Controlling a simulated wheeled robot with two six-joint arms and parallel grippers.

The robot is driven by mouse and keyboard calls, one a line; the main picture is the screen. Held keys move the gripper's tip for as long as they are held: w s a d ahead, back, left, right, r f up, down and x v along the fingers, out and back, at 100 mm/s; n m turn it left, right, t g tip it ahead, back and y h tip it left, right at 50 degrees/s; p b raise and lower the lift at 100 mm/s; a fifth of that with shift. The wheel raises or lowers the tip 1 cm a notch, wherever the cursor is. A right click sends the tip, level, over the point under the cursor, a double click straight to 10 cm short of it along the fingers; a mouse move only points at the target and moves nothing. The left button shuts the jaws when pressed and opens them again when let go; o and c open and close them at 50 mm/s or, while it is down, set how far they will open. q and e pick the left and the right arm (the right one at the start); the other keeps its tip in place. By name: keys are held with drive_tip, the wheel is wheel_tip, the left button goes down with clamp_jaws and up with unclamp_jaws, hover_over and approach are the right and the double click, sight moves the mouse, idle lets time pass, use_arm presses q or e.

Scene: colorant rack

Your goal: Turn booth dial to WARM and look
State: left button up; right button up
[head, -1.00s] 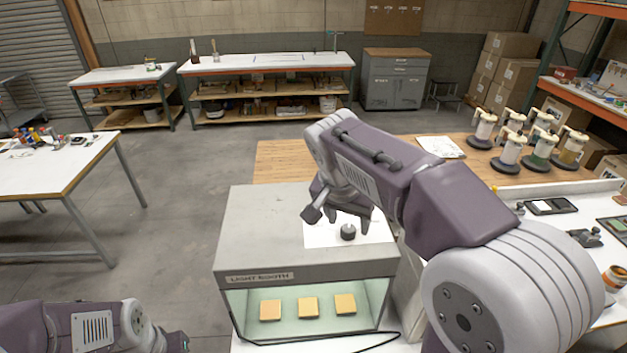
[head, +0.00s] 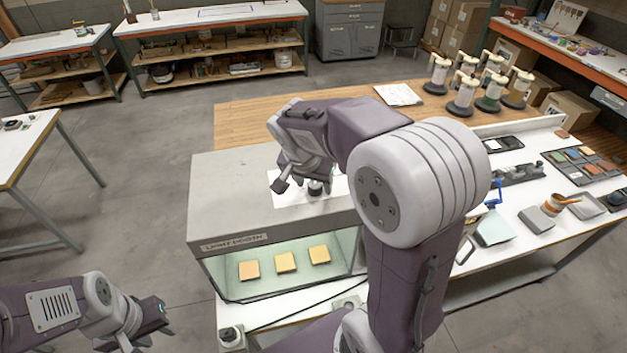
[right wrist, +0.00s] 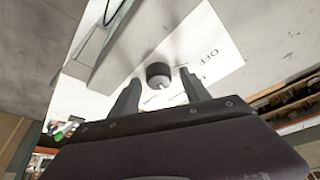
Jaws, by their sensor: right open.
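The light booth (head: 225,190) is a grey box with a lit, glass-fronted chamber. Its dial (head: 316,188) is a dark round knob on a white label sheet (head: 290,199) on top. In the right wrist view the dial (right wrist: 158,74) lies between the spread fingertips of my right gripper (right wrist: 159,82), with "OFF" printed on the sheet (right wrist: 215,45). Other lettering is partly hidden, and I cannot tell the dial's setting. My right gripper (head: 302,183) is open over the dial; contact is unclear. My left gripper (head: 150,322) is low at the left, away from the booth.
Several tan sample squares (head: 286,262) sit inside the booth. A cable (head: 305,293) runs along its front. Several colorant canisters (head: 465,94) stand on the wooden bench (head: 240,125) behind. Trays and tools crowd the white table (head: 520,170) at right. Floor at left is clear.

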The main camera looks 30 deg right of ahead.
drive_tip(key=shift+s+r, duration=0.1)
drive_tip(key=shift+s, duration=0.15)
drive_tip(key=shift+c, duration=0.6)
drive_tip(key=c, duration=0.5)
drive_tip(key=shift+w, duration=0.1)
drive_tip(key=c, duration=0.5)
drive_tip(key=shift+a, duration=0.1)
clamp_jaws()
use_arm(q)
drive_tip(key=shift+s, duration=0.15)
drive_tip(key=shift+f, duration=0.1)
